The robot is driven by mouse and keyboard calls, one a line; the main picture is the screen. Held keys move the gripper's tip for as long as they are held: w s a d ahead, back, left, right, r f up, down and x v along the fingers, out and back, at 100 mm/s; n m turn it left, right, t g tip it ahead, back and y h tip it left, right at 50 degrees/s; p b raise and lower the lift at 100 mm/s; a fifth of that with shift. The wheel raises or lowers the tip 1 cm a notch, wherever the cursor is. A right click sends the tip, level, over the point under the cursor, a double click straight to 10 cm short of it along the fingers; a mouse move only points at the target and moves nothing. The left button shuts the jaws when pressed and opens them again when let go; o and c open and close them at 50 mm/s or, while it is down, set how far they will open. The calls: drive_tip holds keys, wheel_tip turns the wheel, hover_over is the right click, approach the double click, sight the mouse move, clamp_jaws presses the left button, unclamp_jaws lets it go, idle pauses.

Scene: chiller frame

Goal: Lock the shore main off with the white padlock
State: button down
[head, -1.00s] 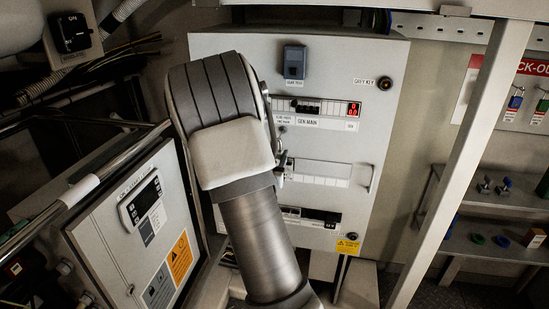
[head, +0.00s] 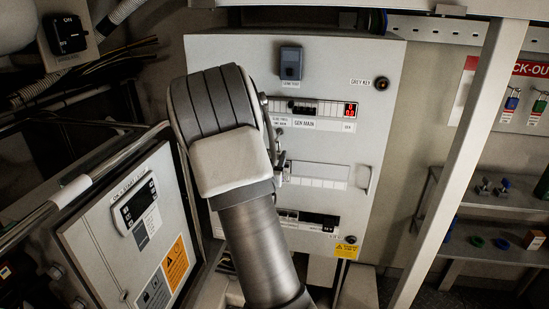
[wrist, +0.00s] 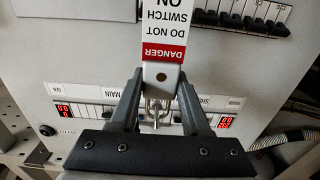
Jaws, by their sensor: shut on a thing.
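The white padlock (wrist: 162,74) is between the two fingers of my gripper (wrist: 159,84) in the wrist view, which shows the panel upside down. My gripper is shut on its body. A red and white danger tag (wrist: 165,28) reading "do not switch on" extends above the padlock. The metal shackle (wrist: 157,108) is in front of the breaker strip, between the "shore main" (wrist: 208,102) and "gen main" lettering. I cannot tell whether the shackle passes through anything. In the head view, my arm hides the padlock and most of the gripper.
A lock-out board (head: 525,95) with padlocks hangs beyond.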

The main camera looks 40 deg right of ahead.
idle(0.3)
drive_tip(key=shift+c, duration=1.4)
unclamp_jaws()
